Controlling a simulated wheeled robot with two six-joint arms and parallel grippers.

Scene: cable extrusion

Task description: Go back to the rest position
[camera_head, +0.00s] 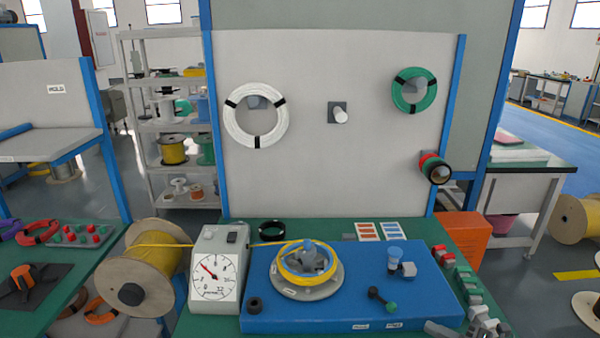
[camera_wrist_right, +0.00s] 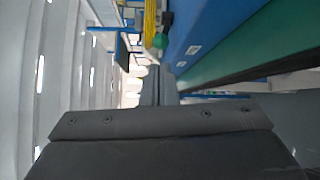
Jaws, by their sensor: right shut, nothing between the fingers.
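My right gripper (camera_head: 432,327) shows at the bottom edge of the head view, grey, by the front right corner of the blue machine base (camera_head: 350,318). It is shut and empty. In the right wrist view its fingers (camera_wrist_right: 157,85) are together, with the blue base and the green table edge beside them on the right. Most of the right arm is cut off by the frame edge. My left gripper is not in view.
A yellow cable spool (camera_head: 158,262) is at left. White (camera_head: 238,128) and green (camera_head: 430,92) coils hang on the back panel.

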